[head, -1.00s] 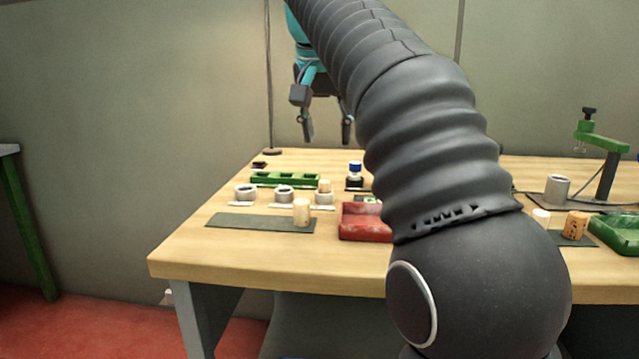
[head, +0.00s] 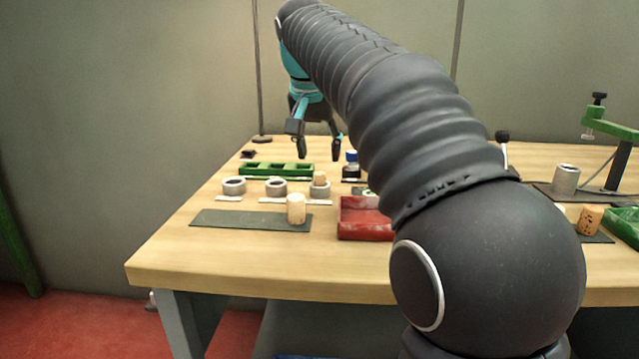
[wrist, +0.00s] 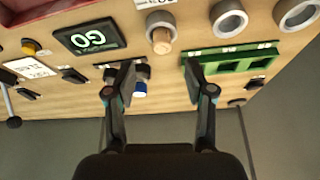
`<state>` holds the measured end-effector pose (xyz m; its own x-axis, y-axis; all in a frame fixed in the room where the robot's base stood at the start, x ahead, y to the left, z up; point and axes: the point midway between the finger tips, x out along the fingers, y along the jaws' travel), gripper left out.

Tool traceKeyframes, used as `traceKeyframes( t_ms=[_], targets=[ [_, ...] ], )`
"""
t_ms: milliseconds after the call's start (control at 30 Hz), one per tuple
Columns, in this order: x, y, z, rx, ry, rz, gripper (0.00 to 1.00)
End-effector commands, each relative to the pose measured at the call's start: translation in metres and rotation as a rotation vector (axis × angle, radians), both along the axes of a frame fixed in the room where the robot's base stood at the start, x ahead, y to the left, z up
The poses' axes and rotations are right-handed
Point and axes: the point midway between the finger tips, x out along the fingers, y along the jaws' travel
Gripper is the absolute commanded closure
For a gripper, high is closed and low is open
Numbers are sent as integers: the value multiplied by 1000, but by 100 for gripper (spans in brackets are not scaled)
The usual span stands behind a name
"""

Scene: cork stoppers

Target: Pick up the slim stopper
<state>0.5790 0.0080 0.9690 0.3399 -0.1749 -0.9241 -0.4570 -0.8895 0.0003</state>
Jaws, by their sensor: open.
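A narrow pale cork stopper (head: 319,179) stands in the rightmost of three grey rings, behind the red tray. It also shows in the wrist view (wrist: 161,41), top centre, upright in its ring. A wider pale stopper (head: 296,208) stands on the dark mat in front; the narrow one looks like the slim stopper. My gripper (head: 319,151) is open and empty, pointing down above the far part of the table, behind the rings. In the wrist view its fingers (wrist: 159,76) are spread, with the slim stopper beyond their tips and nothing between them touching.
A green rack (head: 276,168) and a blue-capped bottle (head: 352,163) stand close behind the rings; the bottle also shows near my left finger in the wrist view (wrist: 140,86). A red tray (head: 365,230) is right of the mat (head: 235,219). My arm hides the table's middle.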

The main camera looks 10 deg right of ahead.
Motion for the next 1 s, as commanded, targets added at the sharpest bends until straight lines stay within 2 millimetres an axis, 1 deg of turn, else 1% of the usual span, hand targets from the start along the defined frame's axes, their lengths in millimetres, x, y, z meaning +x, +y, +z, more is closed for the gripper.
traceKeyframes(
  t_ms=[167,300,433,567,767,800,867,900,967,1000],
  targets=[
    [3,0,-12,0,1,1,46],
    [10,-2,-32,0,2,1,46],
    [15,-5,-46,0,1,0,46],
    [17,-6,-51,0,0,0,46],
    [17,-6,-51,0,-1,0,46],
    [17,-6,-51,1,0,0,54],
    [17,-5,-51,0,0,1,64],
    [17,-5,-51,0,0,1,72],
    [17,-5,-51,0,0,1,83],
    [17,-5,-51,0,0,1,86]
  ],
)
